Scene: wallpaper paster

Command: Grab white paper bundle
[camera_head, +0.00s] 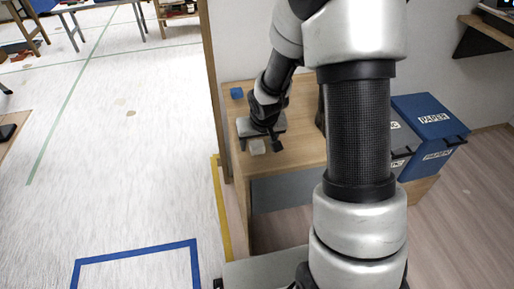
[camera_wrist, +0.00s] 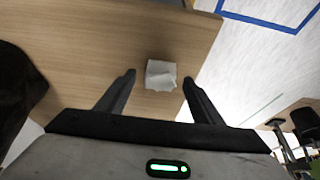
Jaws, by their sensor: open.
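The white paper bundle (camera_wrist: 161,75) lies on the wooden table (camera_wrist: 95,45) near its edge. In the wrist view it sits just ahead of the fingertips, roughly centred between them. My gripper (camera_wrist: 158,80) is open, with one finger to each side of the bundle's line and nothing held. In the head view my gripper (camera_head: 262,148) is over the table top and my arm hides part of the table.
A small blue object (camera_head: 237,93) lies at the table's far left corner. A blue bin marked PAPER (camera_head: 432,118) stands right of the table, with a grey bin (camera_head: 400,140) beside it. A dark object (camera_wrist: 18,95) is at the wrist view's left. Open floor lies left.

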